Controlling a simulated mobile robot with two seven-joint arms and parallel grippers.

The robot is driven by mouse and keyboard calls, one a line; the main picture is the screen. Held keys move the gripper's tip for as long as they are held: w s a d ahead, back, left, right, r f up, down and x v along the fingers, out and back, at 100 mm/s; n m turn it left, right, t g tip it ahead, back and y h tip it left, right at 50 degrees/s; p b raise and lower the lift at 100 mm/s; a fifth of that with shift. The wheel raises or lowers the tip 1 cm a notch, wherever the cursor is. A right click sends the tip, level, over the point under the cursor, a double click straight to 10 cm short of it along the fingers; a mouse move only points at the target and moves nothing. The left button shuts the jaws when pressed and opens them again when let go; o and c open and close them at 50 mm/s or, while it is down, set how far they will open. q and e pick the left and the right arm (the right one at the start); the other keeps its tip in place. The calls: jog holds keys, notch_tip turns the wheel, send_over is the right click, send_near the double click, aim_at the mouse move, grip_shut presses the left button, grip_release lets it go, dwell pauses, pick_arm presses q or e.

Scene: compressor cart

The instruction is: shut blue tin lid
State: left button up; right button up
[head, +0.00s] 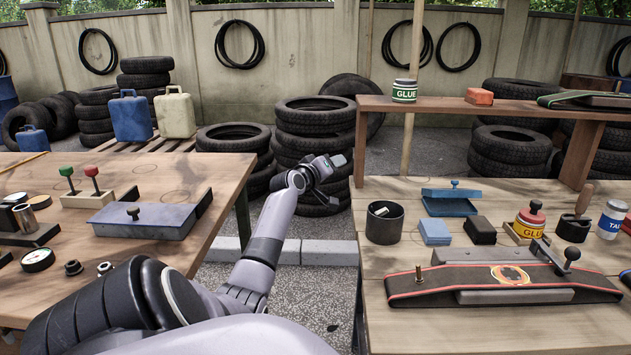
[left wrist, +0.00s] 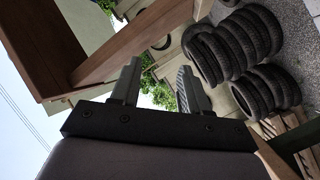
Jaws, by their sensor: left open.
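A blue tin (head: 450,208) stands on the right workbench, behind a light blue block. Its flat blue lid (head: 436,193), with a small dark knob, shows above the body and looks raised; I cannot tell its exact angle. My left gripper (head: 333,165) is in the gap between the two benches, left of the blue tin and apart from it. The left wrist view shows its two fingers (left wrist: 160,88) spread with nothing between them. My right gripper is not in view.
The light blue block (head: 434,231), a dark block (head: 480,231) and a dark cup (head: 384,222) stand near the tin. A raised wooden shelf (head: 450,105) runs behind. A long blue-grey box (head: 145,221) with a knob sits on the left bench. Tyres (head: 313,150) are stacked behind my gripper.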

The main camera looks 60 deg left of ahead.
pick_arm(q)
jog(key=shift+m+g+y, duration=0.3)
jog(key=shift+m+g, duration=0.2)
jog(key=shift+g, duration=0.2)
jog(key=s+f, duration=0.2)
jog(key=f, duration=0.1)
jog(key=shift+s+a+f, duration=0.15)
jog(key=shift+s+f, duration=0.1)
jog(key=shift+s, duration=0.05)
